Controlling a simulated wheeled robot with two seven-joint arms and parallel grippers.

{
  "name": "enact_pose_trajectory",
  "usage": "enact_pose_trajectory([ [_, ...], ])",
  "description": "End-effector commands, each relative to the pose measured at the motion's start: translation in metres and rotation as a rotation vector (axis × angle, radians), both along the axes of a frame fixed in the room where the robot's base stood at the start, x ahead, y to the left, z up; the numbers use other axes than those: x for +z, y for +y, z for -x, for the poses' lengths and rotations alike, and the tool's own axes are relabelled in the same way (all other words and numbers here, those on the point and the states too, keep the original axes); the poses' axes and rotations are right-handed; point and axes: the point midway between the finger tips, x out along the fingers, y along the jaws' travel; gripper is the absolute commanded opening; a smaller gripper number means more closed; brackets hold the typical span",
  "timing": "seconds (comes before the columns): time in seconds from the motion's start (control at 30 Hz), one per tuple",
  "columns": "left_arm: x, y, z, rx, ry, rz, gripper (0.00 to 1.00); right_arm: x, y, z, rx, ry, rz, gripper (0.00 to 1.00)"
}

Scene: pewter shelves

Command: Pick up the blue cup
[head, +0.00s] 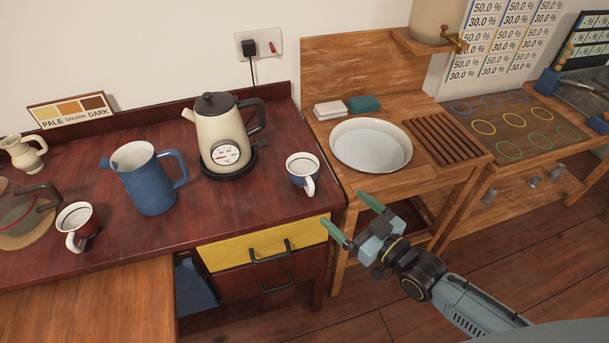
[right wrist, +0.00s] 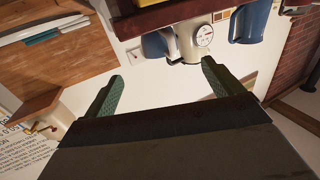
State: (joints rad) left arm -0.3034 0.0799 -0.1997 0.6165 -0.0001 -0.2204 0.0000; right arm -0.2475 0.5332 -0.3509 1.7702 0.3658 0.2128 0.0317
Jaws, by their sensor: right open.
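The blue cup (head: 292,178), blue outside and white inside with a dark rim, stands upright on the red-brown counter (head: 240,215) near its right end. Its white handle points toward the front. My right gripper (head: 344,208) is open and empty, in front and to the right of the cup, apart from it. In the right wrist view, its green fingers (right wrist: 162,70) are spread with nothing between them. That view is upside down; a small bluish shape left of the kettle may be the cup. My left gripper is not in view.
A cream kettle (head: 220,135) stands behind and left of the cup. A blue pitcher (head: 150,186) and a red cup (head: 85,222) are farther left. A white basin (head: 370,146) sits in the wooden stand on the right. A yellow drawer (head: 262,243) is below the counter edge.

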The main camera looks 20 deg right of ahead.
Motion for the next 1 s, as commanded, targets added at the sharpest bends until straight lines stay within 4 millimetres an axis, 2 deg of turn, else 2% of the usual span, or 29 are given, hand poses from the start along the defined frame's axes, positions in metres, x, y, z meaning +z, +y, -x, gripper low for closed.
enact_pose_trajectory([
  [0.1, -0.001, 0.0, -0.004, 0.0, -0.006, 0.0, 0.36, 0.008, 0.007, -0.01, 0.009, -0.019, -0.01, 0.92],
  [0.4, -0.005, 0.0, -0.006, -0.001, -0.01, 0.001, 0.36, 0.007, 0.029, -0.06, 0.007, -0.017, -0.008, 0.92],
  [0.67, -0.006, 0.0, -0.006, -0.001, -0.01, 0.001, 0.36, 0.008, 0.036, -0.078, 0.007, -0.016, -0.007, 0.92],
  [1.0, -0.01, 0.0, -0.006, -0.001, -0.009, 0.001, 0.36, 0.009, 0.049, -0.119, 0.007, -0.014, -0.008, 0.92],
])
